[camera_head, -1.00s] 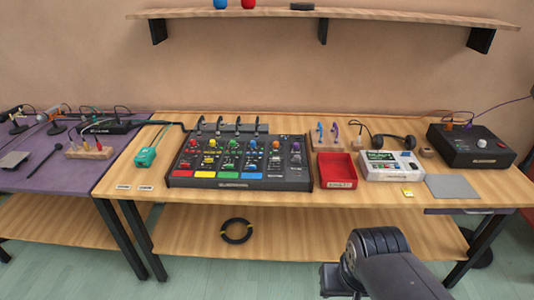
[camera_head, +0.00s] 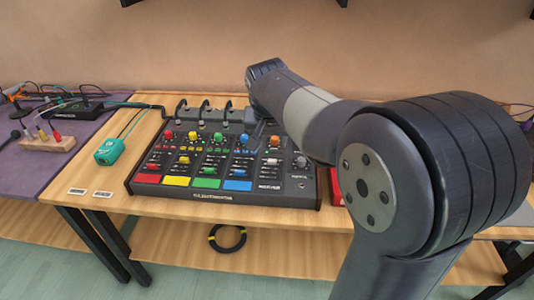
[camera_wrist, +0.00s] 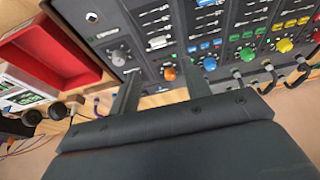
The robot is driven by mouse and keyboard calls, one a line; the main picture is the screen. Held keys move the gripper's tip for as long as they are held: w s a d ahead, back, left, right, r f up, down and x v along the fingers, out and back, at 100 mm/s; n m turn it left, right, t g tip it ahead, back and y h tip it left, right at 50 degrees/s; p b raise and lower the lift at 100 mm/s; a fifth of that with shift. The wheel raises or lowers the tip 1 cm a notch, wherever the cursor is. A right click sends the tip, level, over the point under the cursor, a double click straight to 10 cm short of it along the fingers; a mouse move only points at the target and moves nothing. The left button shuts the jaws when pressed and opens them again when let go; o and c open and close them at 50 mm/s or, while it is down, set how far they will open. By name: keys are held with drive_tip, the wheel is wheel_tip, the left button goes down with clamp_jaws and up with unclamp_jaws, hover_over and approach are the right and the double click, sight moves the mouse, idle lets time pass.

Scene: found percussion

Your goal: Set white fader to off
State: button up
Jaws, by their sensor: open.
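The dark mixer (camera_head: 225,200) lies on the wooden table, with colored knobs, fader caps and pads. The white fader (camera_head: 271,161) is in its rightmost colored column, below an orange knob (camera_head: 274,141). In the wrist view, which looks at the mixer turned around, the white fader (camera_wrist: 159,42) shows above the orange knob (camera_wrist: 169,74). My gripper (camera_wrist: 162,72) is open and empty, its two fingers on either side of the orange knob in the picture, apart from the white fader. In the head view my arm hides most of the gripper. I cannot read the off mark.
The blue fader (camera_wrist: 205,45) sits in the column beside the white one. Cable plugs (camera_wrist: 237,75) stand along the mixer's back edge. A red tray (camera_wrist: 45,50) lies beside the mixer. A teal box (camera_head: 109,151) is left of it.

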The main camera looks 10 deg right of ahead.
sight(272, 160)
drive_tip(key=b+x, duration=0.1)
drive_tip(key=x, duration=0.9)
drive_tip(key=shift+s, duration=0.1)
drive_tip(key=shift+c, duration=0.5)
clamp_jaws()
